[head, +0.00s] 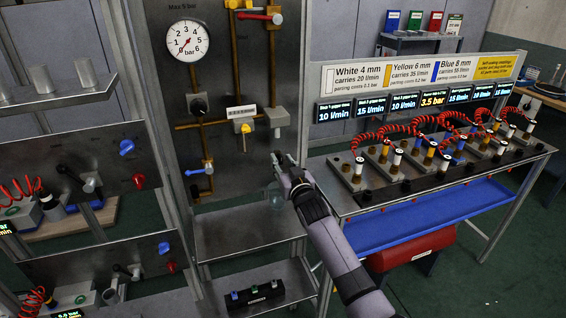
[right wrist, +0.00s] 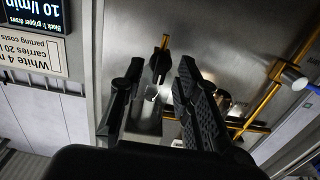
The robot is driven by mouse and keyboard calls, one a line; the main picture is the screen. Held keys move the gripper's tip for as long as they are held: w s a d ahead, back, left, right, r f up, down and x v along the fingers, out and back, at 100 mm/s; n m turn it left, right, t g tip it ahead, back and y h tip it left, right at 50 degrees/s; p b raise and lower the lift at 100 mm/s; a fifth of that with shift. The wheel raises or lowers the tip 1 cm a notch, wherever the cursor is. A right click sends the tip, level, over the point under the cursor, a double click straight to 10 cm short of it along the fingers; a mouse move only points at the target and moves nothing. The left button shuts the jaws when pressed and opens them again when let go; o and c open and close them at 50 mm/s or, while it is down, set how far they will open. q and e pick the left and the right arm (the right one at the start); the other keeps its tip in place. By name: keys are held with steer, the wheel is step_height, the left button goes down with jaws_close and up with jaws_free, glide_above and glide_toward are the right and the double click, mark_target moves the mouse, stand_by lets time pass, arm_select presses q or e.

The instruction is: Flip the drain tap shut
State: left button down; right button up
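I cannot tell for sure which valve is the drain tap, as no label can be read. In the head view a tap with a blue lever (head: 200,171) sits low on the left brass pipe; it also shows at the right of the right wrist view (right wrist: 293,78). My right gripper (head: 281,162) is in front of the panel's lower right. In the right wrist view its fingers (right wrist: 160,98) are apart, with nothing gripped. My left gripper is out of view.
A pressure gauge (head: 187,41) hangs on the metal panel. A bench with several couplings and red hoses (head: 440,155) stands at the right, with a blue tray (head: 430,218) below. A metal shelf (head: 240,235) lies under the panel. Other valve boards fill the left side.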

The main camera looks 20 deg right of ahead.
jaws_close()
stand_by(0.4)
